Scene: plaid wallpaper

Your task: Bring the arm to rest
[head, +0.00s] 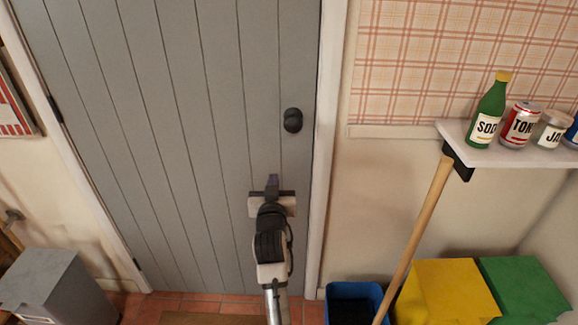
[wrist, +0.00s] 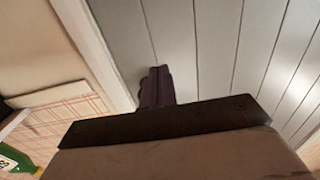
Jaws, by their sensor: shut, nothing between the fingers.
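My gripper (head: 272,181) is in front of the grey plank door (head: 190,120), below its dark round knob (head: 292,120). In the wrist view my gripper's dark fingers (wrist: 157,85) are together and hold nothing, with the door (wrist: 230,50) behind them. I cannot tell from these views how far the fingertips are from the door. The door looks closed in its white frame.
At right a shelf (head: 505,152) holds a green soda bottle (head: 487,115), a can (head: 519,126) and a jar (head: 552,130). Below are a leaning broom handle (head: 415,235), a blue bin (head: 352,295), a yellow bin (head: 447,293) and a green bin (head: 523,290). A grey bin (head: 50,285) stands at left.

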